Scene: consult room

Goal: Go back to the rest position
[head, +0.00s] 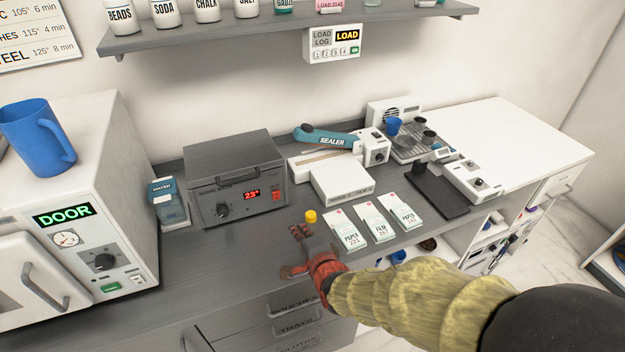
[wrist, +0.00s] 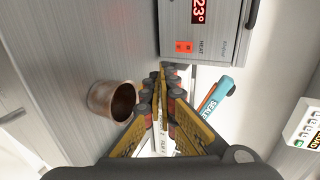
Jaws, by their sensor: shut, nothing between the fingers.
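A copper-brown cup (wrist: 113,99) stands beside the fingers in the wrist view. In the head view my gripper largely covers that spot.
White labelled pouches (head: 374,222) lie right of my gripper. The grey heater (head: 236,178) and sealer (head: 325,136) stand farther back. A white door unit (head: 75,205) is at left. The counter's front left is clear.

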